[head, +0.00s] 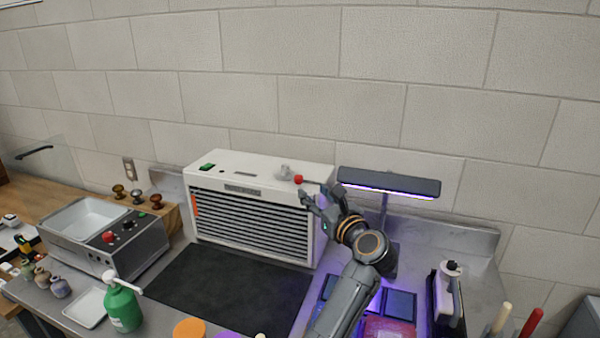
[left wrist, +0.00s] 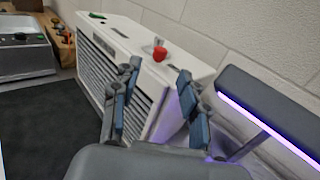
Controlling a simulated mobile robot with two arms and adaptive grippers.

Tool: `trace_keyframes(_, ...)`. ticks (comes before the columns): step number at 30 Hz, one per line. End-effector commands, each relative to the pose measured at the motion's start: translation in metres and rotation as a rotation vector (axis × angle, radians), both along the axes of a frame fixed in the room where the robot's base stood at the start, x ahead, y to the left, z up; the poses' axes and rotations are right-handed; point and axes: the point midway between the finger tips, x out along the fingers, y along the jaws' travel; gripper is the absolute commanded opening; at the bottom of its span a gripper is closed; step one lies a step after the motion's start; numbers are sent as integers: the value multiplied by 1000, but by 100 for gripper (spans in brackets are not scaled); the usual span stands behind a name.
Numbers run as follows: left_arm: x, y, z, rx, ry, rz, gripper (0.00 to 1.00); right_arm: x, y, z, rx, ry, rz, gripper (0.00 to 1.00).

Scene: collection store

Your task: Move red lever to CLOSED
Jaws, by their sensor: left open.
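The red lever (head: 298,179) is a small red-tipped handle beside a grey fitting on top of a white louvred unit (head: 265,172), near its right end. The lever also shows in the left wrist view (left wrist: 159,53), beyond the fingertips and between them. My left gripper (head: 315,193) is open and empty at the unit's right front corner, close to the lever but apart from it. In the left wrist view its two blue-grey fingers (left wrist: 157,78) stand apart on either side of the unit's corner. No CLOSED marking is readable. My right gripper is not in view.
A lamp (head: 390,182) with a purple glow stands just right of my left gripper. A dark mat (head: 225,290) lies before the unit. A metal bath (head: 95,215) and green bottle (head: 122,308) are at left. A block wall rises behind.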

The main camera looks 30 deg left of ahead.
Motion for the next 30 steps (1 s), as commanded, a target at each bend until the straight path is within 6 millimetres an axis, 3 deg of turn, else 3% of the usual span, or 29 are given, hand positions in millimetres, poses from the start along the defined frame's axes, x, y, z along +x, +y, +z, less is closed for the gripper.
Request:
trace_keyframes(5, 21, 37, 6, 5, 3, 4, 44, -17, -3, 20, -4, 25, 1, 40)
trace_keyframes(12, 43, 71, 4, 3, 2, 2, 44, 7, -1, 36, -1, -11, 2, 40)
trace_keyframes(17, 50, 82, 2, 2, 1, 1, 44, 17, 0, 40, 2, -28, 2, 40)
trace_keyframes(27, 51, 85, 1, 0, 0, 0, 44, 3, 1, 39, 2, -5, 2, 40)
trace_keyframes(30, 51, 85, 1, 0, 0, 1, 24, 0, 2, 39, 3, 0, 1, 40)
